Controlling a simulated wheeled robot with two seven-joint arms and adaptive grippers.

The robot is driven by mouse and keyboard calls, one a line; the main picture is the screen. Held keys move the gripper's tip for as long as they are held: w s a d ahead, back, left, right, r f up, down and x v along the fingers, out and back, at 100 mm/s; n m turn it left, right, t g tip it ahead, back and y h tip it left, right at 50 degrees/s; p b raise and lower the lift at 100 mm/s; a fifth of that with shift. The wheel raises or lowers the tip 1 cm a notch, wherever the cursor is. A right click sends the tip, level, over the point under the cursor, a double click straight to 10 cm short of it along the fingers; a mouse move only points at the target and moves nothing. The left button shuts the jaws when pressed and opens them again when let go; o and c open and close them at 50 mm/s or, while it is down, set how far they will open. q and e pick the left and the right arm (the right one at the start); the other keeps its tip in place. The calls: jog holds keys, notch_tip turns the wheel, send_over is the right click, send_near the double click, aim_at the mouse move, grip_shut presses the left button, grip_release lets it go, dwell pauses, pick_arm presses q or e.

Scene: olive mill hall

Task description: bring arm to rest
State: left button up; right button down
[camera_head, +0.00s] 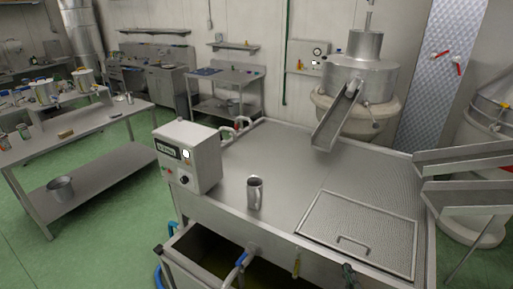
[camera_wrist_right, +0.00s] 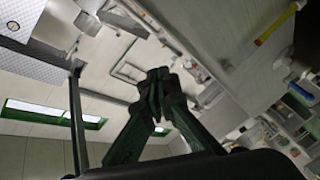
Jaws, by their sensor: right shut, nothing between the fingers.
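My right gripper (camera_head: 348,271) shows as a small dark shape at the bottom edge of the head view, in front of the steel machine's front side. In the right wrist view its dark green fingers (camera_wrist_right: 158,78) come together at the tips, shut with nothing between them. The wrist view is steeply tilted, with the wall and its green-edged windows low in the picture. Most of my right arm is out of the head view. My left gripper is not in view.
The steel machine (camera_head: 290,178) carries a metal mug (camera_head: 254,193), a control box (camera_head: 188,157) and a hatch with a handle (camera_head: 358,232). An open vat of dark liquid (camera_head: 225,262) lies below its front edge. A sloping chute (camera_head: 337,120) stands behind. Metal trays (camera_head: 470,160) jut in at right.

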jog(key=s+d+f+m+g+h, duration=0.3)
jog(key=s+d+f+m+g, duration=0.45)
jog(key=s+f, duration=0.45)
jog(key=s+a+f+m+g+y, duration=0.1)
jog(key=s+f+m+g, duration=0.15)
jog(key=s+f, duration=0.5)
jog(key=s+a+f+m+g+y, duration=0.15)
jog(key=s+f+g, duration=0.25)
jog(key=s, duration=0.6)
notch_tip(320, 180, down, 31)
jog(key=s+a+n+g, duration=0.1)
jog(key=s, duration=0.1)
jog(key=s+f+g, duration=0.1)
jog(key=s+f, duration=1.5)
jog(key=s, duration=0.2)
jog(key=shift+s+a+f+n+y+b, duration=0.25)
jog(key=shift+s+f+n+y+b, duration=0.05)
jog(key=shift+s+f+n+y, duration=0.05)
